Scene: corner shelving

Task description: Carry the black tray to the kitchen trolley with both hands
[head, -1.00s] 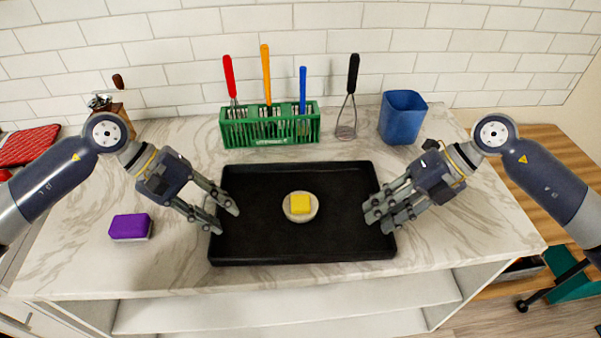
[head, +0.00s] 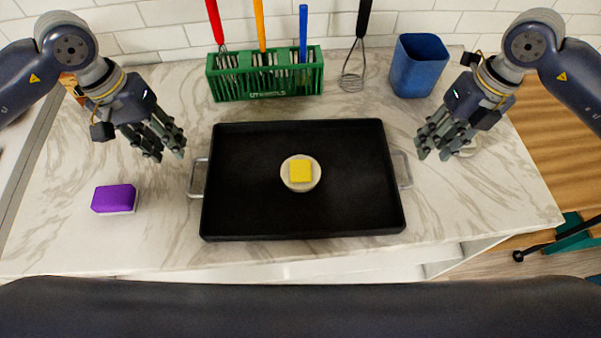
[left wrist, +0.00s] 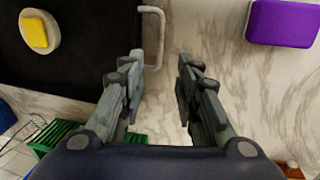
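The black tray (head: 240,210) lies flat on the marble counter, with a metal handle on each short side. A small pale dish (head: 301,186) holding a yellow block (head: 300,171) sits in its middle. My left gripper (head: 165,148) is open and empty, up and left of the left handle (head: 198,178), apart from it. In the left wrist view, bare counter shows between its fingers (left wrist: 160,72), with the handle (left wrist: 158,40) just beyond the fingertips. My right gripper (head: 435,146) is empty, fingers apart, up and right of the right handle (head: 403,168). I cannot identify the trolley for certain.
A purple sponge (head: 114,198) lies left. A lower wooden surface (head: 555,150) is at right. Counter on both sides of the tray is mostly clear.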

